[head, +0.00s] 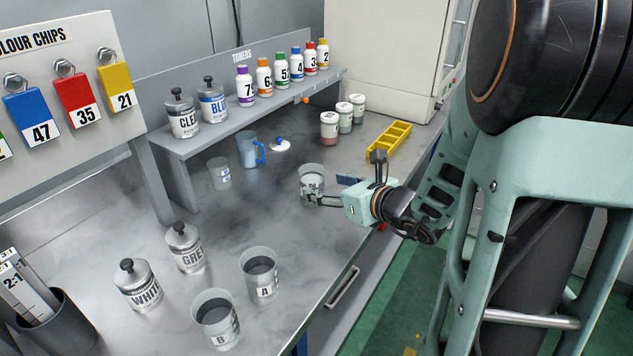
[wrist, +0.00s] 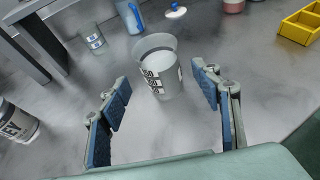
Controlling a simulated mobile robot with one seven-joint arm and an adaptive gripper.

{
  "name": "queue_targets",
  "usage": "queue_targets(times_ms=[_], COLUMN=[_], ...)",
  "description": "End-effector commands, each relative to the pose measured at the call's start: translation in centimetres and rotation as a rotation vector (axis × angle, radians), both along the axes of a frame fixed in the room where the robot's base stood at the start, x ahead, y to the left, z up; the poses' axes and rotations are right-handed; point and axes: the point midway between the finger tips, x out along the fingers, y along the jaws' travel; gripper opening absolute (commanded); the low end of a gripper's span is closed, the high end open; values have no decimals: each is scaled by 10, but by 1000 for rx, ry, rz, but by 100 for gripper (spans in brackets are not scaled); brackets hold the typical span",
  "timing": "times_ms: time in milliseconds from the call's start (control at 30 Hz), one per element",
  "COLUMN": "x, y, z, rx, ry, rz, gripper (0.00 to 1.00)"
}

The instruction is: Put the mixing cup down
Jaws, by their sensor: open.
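The mixing cup (head: 311,182) is a clear cup with dark printed markings, standing upright on the grey bench. In the wrist view the mixing cup (wrist: 160,72) is ahead of the fingertips, between their lines, with pale content or a pale inside. My gripper (head: 345,190) is open beside the cup, on its right in the head view. In the wrist view my gripper's blue-padded fingers (wrist: 163,98) are spread wide, with bare bench between them. No contact between the fingers and the cup shows in the wrist view.
Cups A (head: 261,276) and B (head: 216,318) stand at the front. Grey (head: 186,249) and white (head: 138,286) tins are to their left. A small clear cup (head: 219,173), a blue jug (head: 250,150), lidded jars (head: 329,127) and a yellow tray (head: 389,140) stand behind.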

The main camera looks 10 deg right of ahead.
Motion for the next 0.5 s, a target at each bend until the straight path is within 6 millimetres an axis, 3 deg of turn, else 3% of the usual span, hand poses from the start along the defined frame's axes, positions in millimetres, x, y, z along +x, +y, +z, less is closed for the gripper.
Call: queue_targets(times_ms=[200, 500], x=[-31, -43], y=[-14, -17], z=[15, 19], rx=[1, 1], ry=[-1, 0], rz=[-2, 2], gripper=[58, 58])
